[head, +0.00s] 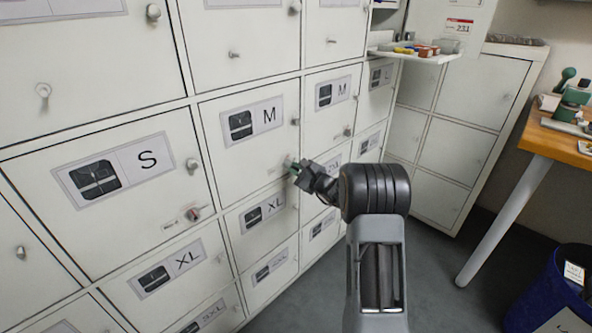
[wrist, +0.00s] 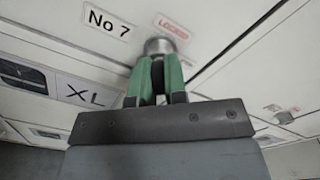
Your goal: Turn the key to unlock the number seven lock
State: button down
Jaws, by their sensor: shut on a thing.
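In the wrist view a round metal lock (wrist: 160,46) sits on a white locker door between a "No 7" label (wrist: 108,20) and a red "LOCKED" sign (wrist: 172,26). My gripper (wrist: 158,70) has its green fingers closed right at the face of this lock. The key between them is hidden by the fingers. In the head view my gripper (head: 293,167) is at the lower right corner of an M locker door (head: 245,155), which is shut. The lock is hidden there behind the fingertips.
Shut white lockers with knobs fill the left and middle. Another lock (head: 193,213) with a reddish mark is on the S door. A shelf tray (head: 415,57) juts out at upper right. A wooden table (head: 560,145) and a blue bin (head: 545,295) stand right.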

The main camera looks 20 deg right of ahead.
jog(key=shift+w+a+r, duration=0.1)
jog(key=shift+r, duration=0.2)
jog(key=shift+m+p, duration=1.4)
jog(key=shift+m, duration=0.8)
jog(key=shift+w+r+m+p, duration=0.1)
jog(key=shift+m+p, duration=0.45)
jog(key=shift+m, duration=0.15)
jog(key=shift+m+p, duration=1)
jog(key=shift+m, duration=0.6)
jog(key=shift+n+b, duration=0.3)
jog(key=shift+b, duration=0.45)
